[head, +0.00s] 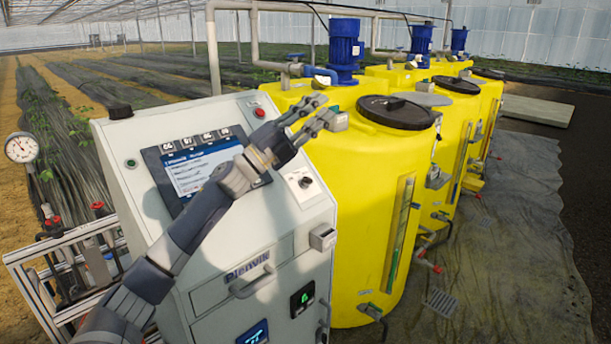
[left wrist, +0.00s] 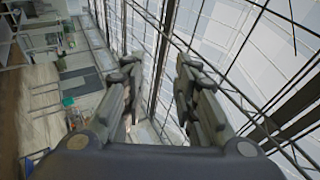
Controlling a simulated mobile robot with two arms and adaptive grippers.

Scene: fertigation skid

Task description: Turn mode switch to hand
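The mode switch (head: 306,183) appears to be the small dark knob on a white label plate, on the right part of the grey control cabinet's sloped panel (head: 288,213). Its lettering and pointer position are too small to read. My left gripper (head: 322,112) is above and slightly right of the switch in the head view, apart from it, with its forearm crossing in front of the panel. In the left wrist view its two fingers (left wrist: 157,88) are spread with nothing between them. My right gripper is not in view.
A display screen (head: 197,168) is left of the switch, partly behind my left arm. A red button (head: 259,112) and a green button (head: 130,163) sit on the cabinet. Yellow tanks (head: 375,190) with blue motors (head: 345,45) stand close on the right. A cabinet handle (head: 252,284) sticks out below.

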